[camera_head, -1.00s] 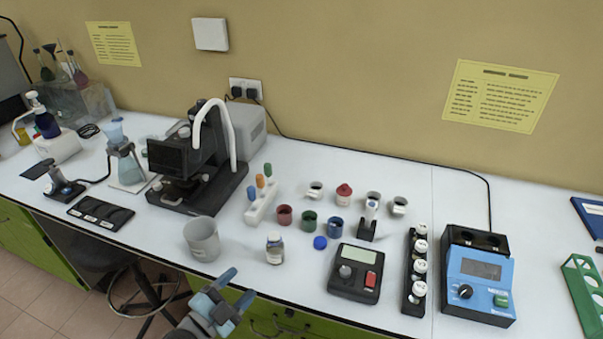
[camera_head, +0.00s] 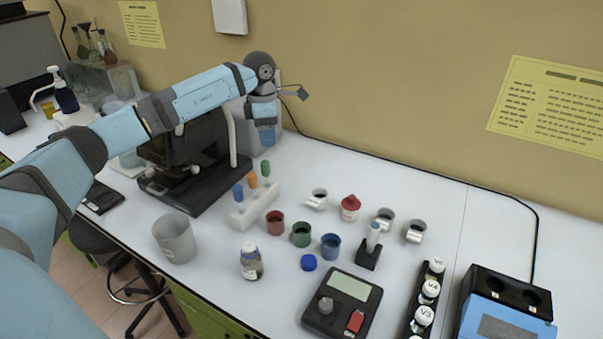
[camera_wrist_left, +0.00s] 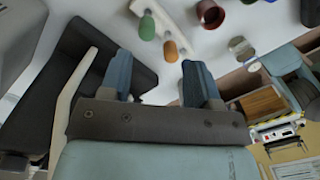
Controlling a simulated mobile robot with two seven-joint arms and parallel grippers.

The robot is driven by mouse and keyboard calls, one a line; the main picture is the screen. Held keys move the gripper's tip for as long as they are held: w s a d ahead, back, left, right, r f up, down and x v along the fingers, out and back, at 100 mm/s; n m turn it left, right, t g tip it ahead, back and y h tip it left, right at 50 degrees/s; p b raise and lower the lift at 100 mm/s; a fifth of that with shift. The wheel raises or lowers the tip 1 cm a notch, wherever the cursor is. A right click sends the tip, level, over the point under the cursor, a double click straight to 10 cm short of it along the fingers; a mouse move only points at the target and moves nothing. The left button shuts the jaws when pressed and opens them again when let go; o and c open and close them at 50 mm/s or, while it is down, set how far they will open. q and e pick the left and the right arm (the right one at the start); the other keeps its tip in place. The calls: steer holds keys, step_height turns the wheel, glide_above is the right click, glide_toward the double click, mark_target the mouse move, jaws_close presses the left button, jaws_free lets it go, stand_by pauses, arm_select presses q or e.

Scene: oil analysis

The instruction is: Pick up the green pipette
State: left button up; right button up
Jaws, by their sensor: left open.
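The green pipette (camera_head: 265,169) stands upright at the back end of a white rack (camera_head: 240,216), beside an orange pipette (camera_head: 252,181) and a blue pipette (camera_head: 238,192). In the left wrist view the green pipette (camera_wrist_left: 147,26) and the orange one (camera_wrist_left: 170,50) lie beyond the fingertips. My left gripper (camera_head: 265,137) is open and empty, pointing down above and behind the green pipette, apart from it. It also shows in the left wrist view (camera_wrist_left: 160,72) with nothing between its fingers. My right gripper is not in view.
A black microscope-like instrument (camera_head: 195,180) stands close left of the rack. A grey beaker (camera_head: 175,238) and a small bottle (camera_head: 251,262) are in front. Red (camera_head: 276,222), green (camera_head: 301,234) and blue (camera_head: 330,246) cups stand to the right.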

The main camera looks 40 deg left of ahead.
mark_target(265, 161)
arm_select(q)
steer(key=shift+y, duration=0.3)
steer(key=f, duration=0.4)
steer(key=a+f+p, duration=0.1)
steer(key=f, duration=0.7)
steer(key=shift+a+f, duration=0.3)
steer(key=shift+a, duration=0.05)
steer(key=c, duration=0.6)
